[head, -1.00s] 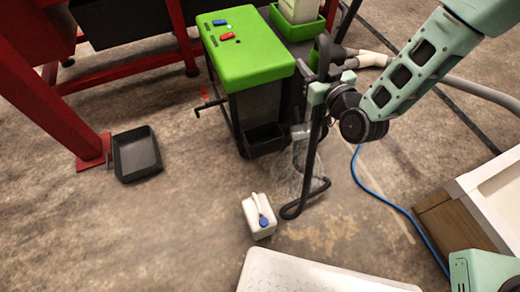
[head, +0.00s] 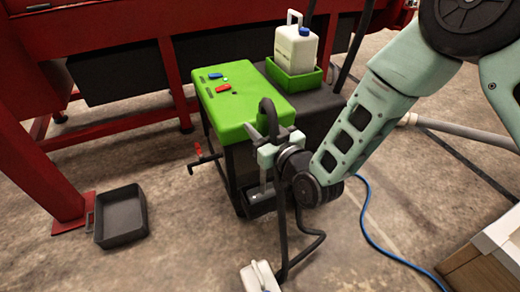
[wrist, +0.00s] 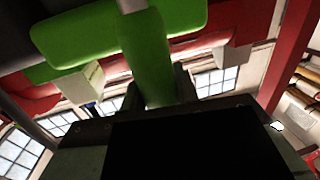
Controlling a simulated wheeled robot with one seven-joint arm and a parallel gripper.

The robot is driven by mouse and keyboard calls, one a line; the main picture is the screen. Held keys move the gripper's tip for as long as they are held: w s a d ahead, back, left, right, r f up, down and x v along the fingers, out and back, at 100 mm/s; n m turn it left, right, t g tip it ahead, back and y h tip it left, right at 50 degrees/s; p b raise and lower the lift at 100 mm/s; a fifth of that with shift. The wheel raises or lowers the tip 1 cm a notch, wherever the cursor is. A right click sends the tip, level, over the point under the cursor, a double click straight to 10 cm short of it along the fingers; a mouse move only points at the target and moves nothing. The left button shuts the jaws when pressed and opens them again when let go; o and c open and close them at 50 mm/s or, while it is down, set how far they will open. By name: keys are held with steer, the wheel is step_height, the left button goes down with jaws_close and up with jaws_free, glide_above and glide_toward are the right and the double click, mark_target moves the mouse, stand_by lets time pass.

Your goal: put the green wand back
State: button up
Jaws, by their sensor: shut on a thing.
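My gripper (head: 262,150) is shut on the green wand, whose green handle (wrist: 148,62) stands between the fingers in the wrist view. In the head view the green of the wand is hard to tell from the machine behind it. A black hose (head: 281,215) loops over the gripper and hangs to the floor. My gripper is in front of the front right corner of the green-topped machine (head: 240,98). A small black bin (head: 256,203) is low on the machine's front, below the gripper. Whether the wand touches the bin or machine cannot be told.
A white jug (head: 296,46) stands in a green tray (head: 296,84) behind the machine. A black pan (head: 120,216) lies on the floor at left, by a red post. A white bottle (head: 258,277) is at the bottom edge. A blue cable (head: 372,235) crosses the floor at right.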

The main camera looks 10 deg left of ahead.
steer(key=shift+f+b, duration=0.7)
steer(key=shift+f, duration=1.2)
steer(key=shift+f, duration=0.15)
steer(key=o, duration=1)
steer(key=shift+c, duration=0.2)
steer(key=shift+s+d, duration=0.1)
steer(key=p+v, duration=0.3)
steer(key=v, duration=0.8)
steer(key=shift+s+d, duration=0.2)
steer(key=shift+d, duration=0.05)
